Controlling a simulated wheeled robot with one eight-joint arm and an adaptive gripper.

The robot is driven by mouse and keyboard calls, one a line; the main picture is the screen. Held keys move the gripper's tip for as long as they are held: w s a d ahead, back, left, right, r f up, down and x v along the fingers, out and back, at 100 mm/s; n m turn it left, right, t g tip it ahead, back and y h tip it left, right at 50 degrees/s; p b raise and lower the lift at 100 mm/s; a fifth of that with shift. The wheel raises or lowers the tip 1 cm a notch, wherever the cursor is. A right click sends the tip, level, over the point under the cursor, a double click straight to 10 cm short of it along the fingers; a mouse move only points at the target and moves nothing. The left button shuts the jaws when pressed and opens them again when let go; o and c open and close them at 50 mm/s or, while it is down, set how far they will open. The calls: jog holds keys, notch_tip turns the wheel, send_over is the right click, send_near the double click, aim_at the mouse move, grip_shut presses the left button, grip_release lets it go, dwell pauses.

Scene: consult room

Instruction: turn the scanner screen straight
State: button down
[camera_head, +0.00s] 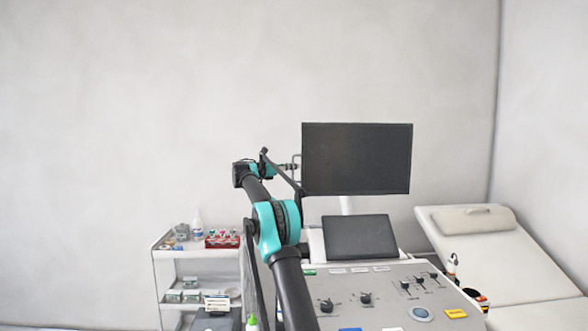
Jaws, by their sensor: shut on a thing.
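The scanner screen (357,158) is a wide dark panel above the scanner console (385,290). It appears nearly face-on to my head camera, with its lower edge about level. A thin grey handle (298,181) stands along its left edge. My gripper (294,167) is at that handle, to the left of the screen, and is shut on it. The fingers are small in this view, so the exact grip is hard to make out. My arm rises from the bottom centre, left of the console.
A smaller dark tilted panel (358,237) sits on the console below the screen. A white trolley (165,275) with bottles and a red rack (222,240) stands at left. A pale examination couch (500,252) stands at right. The wall behind is bare.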

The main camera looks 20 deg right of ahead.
jog(key=c, duration=1.9)
grip_release()
jog(key=shift+a, duration=0.1)
jog(key=v, duration=1.2)
jog(key=shift+a, duration=0.1)
